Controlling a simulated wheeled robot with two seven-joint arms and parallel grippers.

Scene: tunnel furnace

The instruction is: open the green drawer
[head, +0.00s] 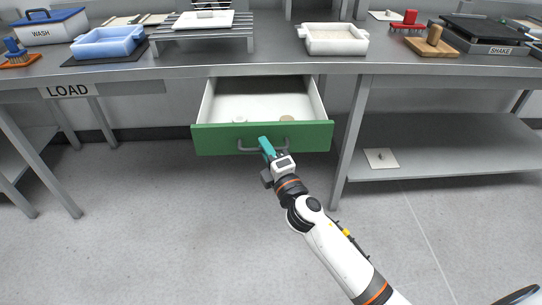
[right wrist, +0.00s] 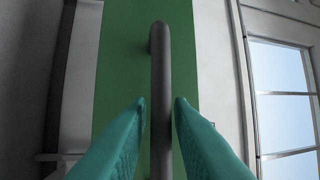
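The green drawer (head: 210,139) is under the bench in the head view and stands pulled well out, its white inside showing. A grey bar handle (head: 247,150) runs along its front. My right gripper (head: 266,147) is at the middle of this handle, with its teal fingers over the bar. In the right wrist view the handle (right wrist: 160,60) stands upright in the picture before the green front (right wrist: 120,60). The teal fingers (right wrist: 160,108) lie close on both sides of it and look shut on it, with thin gaps at the tips. My left gripper is not in view.
Small round items (head: 287,118) lie in the drawer. The metal bench top (head: 270,66) above holds a white tray (head: 336,39), a blue tray (head: 107,42) and a rack (head: 205,30). A lower shelf (head: 450,150) is at the right. The floor (head: 150,220) before the drawer is clear.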

